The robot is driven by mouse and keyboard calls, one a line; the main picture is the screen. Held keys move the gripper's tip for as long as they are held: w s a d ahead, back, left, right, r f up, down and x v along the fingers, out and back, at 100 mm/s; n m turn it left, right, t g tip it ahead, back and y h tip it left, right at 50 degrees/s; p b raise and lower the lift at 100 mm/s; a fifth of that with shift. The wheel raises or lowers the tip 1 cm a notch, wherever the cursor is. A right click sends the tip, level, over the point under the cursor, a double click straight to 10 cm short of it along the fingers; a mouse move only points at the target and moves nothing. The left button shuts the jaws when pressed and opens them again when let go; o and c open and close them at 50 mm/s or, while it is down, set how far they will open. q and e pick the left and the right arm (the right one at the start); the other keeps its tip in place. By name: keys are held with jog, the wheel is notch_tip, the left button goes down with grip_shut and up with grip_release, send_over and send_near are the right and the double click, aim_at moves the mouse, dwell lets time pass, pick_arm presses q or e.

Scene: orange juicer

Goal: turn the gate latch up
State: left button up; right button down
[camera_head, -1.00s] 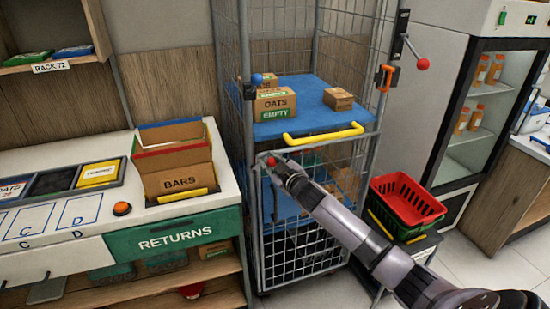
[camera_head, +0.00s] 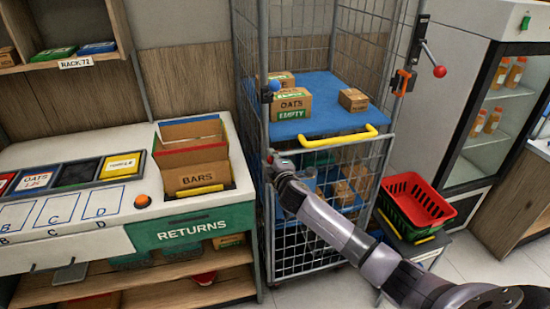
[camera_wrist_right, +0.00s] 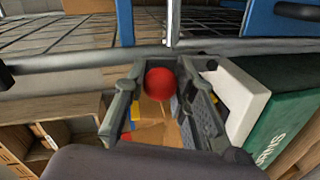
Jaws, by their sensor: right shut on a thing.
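The gate latch shows as a red ball knob (camera_head: 270,158) at the left post of the wire cage, just below the gate's top rail. My right gripper (camera_head: 274,163) is at this knob and shut on it, hiding most of the latch's arm. In the right wrist view the red knob (camera_wrist_right: 160,82) lies between the two fingers of my right gripper (camera_wrist_right: 163,98). The gate (camera_head: 350,165) stands across the cage front, with a yellow handle (camera_head: 339,137) above it. My left gripper is not in view.
A blue shelf (camera_head: 330,112) in the cage holds boxes. A blue knob (camera_head: 275,86) is on the left post; a red-knobbed lever (camera_head: 439,71) is at right. A returns counter (camera_head: 195,228) stands close left of my gripper, a red basket (camera_head: 415,203) to the right.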

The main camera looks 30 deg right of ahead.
jog(key=shift+a, duration=0.2)
dwell(0.4)
jog(key=c, duration=1.3)
grip_release()
jog(key=shift+s, duration=0.1)
jog(key=v, duration=1.1)
jog(key=shift+s+a, duration=0.15)
jog(key=shift+s, duration=0.2)
jog(key=shift+r, duration=0.1)
